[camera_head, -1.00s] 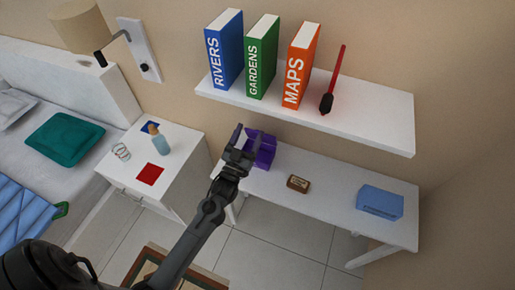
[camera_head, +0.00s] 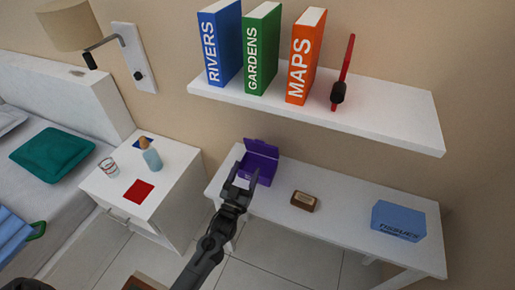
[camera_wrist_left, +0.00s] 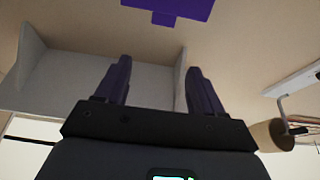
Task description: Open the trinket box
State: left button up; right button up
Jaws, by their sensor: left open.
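The purple trinket box (camera_head: 264,174) stands on the white side table near its left end. Its lid (camera_head: 261,147) is raised at the back, and the box looks open. My left gripper (camera_head: 243,174) is open, with nothing between its fingers, and overlaps the box's front left in the head view. I cannot tell whether it touches the box. In the left wrist view a purple panel of the box (camera_wrist_left: 170,8) shows at the top edge, apart from the open fingers. My right gripper is not in view.
A small brown box (camera_head: 305,201) and a blue tissue box (camera_head: 398,221) stand on the same table (camera_head: 345,207). A white shelf (camera_head: 385,120) with books and a red-handled item hangs above. The nightstand (camera_head: 117,192) holds a bottle and a glass.

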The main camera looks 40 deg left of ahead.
aim_at(259, 142)
pick_arm(q)
jog(key=w+a, duration=0.1)
jog(key=w, duration=0.2)
jog(key=w+a+b, duration=0.1)
jog(key=w, duration=0.2)
jog(key=w+r, duration=0.1)
jog(key=w, duration=0.1)
jog(key=shift+w+a+r+b, duration=0.1)
jog(key=shift+w+a+b, duration=0.25)
jog(key=shift+w+a, duration=0.05)
jog(key=shift+x, duration=1)
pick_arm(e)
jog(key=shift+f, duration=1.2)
